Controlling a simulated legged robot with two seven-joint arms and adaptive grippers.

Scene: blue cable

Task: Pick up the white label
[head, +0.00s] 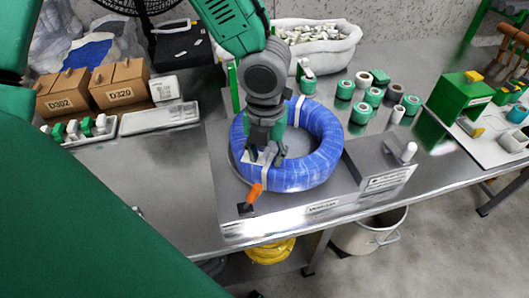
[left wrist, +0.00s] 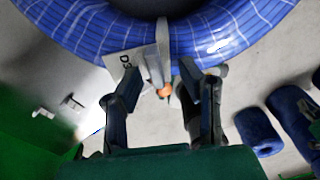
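The blue cable (head: 322,140) is a coil lying on the grey machine plate. In the left wrist view the coil (left wrist: 75,22) fills the top. The white label (head: 254,157) is at the coil's front; the wrist view shows the label (left wrist: 126,66) with dark lettering, beside a pale strap (left wrist: 162,48) around the coil. My left gripper (head: 266,153) points down over the coil's front. In the wrist view its fingers (left wrist: 163,86) are spread, with the strap between them and the label by the left fingertip. I cannot tell whether they touch. My right gripper is not in view.
An orange-handled lever (head: 254,193) stands just in front of the coil. Green and white tape rolls (head: 373,96) stand to the right, beside a green box (head: 459,104). A white basin (head: 318,48) is behind.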

